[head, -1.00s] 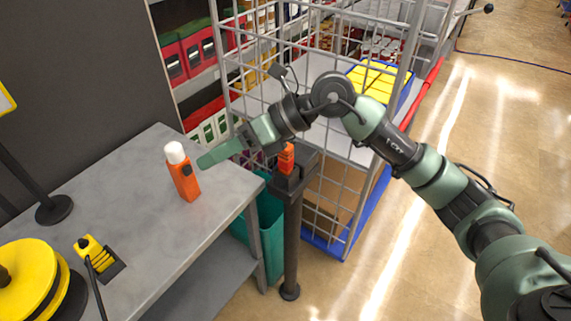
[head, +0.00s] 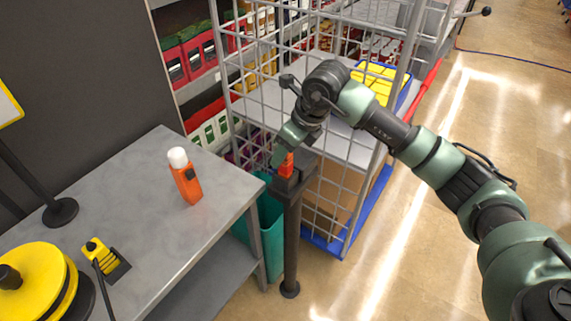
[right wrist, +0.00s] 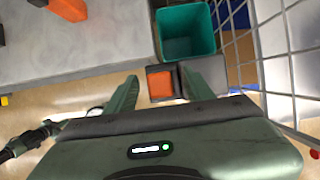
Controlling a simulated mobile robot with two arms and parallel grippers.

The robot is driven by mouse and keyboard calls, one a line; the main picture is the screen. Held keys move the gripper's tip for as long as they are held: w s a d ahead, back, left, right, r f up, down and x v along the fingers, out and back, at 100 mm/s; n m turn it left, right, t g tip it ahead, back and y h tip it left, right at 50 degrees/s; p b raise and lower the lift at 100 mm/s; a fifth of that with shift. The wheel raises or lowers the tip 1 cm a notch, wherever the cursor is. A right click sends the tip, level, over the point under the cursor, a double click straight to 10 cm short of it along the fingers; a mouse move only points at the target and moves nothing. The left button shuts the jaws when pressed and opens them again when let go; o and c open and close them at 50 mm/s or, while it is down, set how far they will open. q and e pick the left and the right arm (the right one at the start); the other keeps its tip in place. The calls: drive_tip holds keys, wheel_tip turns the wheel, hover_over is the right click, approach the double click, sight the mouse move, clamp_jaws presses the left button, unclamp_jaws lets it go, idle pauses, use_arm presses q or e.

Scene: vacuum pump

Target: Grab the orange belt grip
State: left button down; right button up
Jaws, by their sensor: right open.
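The orange belt grip (head: 286,166) sits in the dark head of a black post beside the table. From above in the right wrist view, the orange grip (right wrist: 161,84) shows as a square in its dark holder. My right gripper (right wrist: 160,92) is open and points down toward it. In that view its two green fingers lie to the left and right of the grip, with nothing between them seen as held. In the head view my right gripper (head: 281,155) is just above the grip and partly hides it. My left gripper is not in view.
A grey table (head: 150,240) on the left carries an orange bottle with a white cap (head: 185,176), a yellow-and-black tool (head: 101,255) and a yellow reel (head: 30,282). A wire cage cart (head: 345,200) stands close behind the post. A teal bin (head: 268,225) is beside it.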

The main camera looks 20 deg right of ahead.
drive_tip(key=shift+f, duration=0.15)
clamp_jaws()
